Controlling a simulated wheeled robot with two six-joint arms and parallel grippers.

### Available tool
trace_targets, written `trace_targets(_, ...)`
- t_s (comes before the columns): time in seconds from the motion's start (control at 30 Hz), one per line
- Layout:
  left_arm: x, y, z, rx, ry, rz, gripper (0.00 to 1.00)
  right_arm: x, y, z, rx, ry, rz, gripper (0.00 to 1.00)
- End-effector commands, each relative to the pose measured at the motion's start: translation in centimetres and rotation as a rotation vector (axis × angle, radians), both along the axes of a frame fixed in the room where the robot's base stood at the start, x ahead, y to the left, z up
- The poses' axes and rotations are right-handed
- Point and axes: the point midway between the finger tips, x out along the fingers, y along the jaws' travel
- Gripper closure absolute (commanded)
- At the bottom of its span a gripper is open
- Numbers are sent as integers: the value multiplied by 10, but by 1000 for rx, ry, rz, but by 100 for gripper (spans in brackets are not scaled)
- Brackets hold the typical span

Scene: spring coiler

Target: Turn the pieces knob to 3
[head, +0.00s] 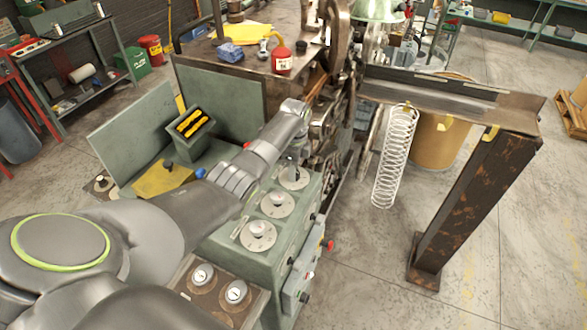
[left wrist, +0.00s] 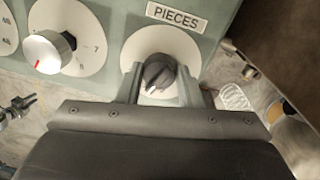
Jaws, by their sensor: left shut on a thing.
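The pieces knob (left wrist: 158,72) is dark grey on a round white dial, under a label reading PIECES, in the left wrist view. Its light pointer mark faces down and slightly left there. My left gripper (left wrist: 160,88) is shut on this knob, one finger on each side. The dial's numbers are hidden. In the head view my left gripper (head: 292,163) reaches over the farthest of three white dials (head: 294,179) on the green panel and partly covers it. My right gripper is in neither view.
A silver knob with a red mark (left wrist: 46,52) sits beside the pieces dial. In the head view two more dials (head: 277,204) lie nearer on the panel. A white coil spring (head: 394,160) hangs at the right, beside a rusty post (head: 468,205).

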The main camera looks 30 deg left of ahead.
Motion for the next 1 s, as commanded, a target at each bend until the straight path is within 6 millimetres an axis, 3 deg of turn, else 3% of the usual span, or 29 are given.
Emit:
trace_targets(0.1, 0, -2, -1, -4, 0, -1, 89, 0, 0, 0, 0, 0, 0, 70)
trace_targets(0.13, 0, -2, -1, -4, 1, -1, 63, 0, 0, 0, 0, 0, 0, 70)
trace_targets(0.27, 0, -1, -1, -3, 1, 0, 46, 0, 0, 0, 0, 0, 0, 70)
trace_targets(0.67, 1, 0, 5, -1, 0, 1, 45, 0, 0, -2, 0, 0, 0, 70)
trace_targets(0.83, 3, 0, 28, 0, -4, -1, 45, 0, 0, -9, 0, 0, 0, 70)
trace_targets(1.0, 6, 0, 66, -1, -5, -1, 45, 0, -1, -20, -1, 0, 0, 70)
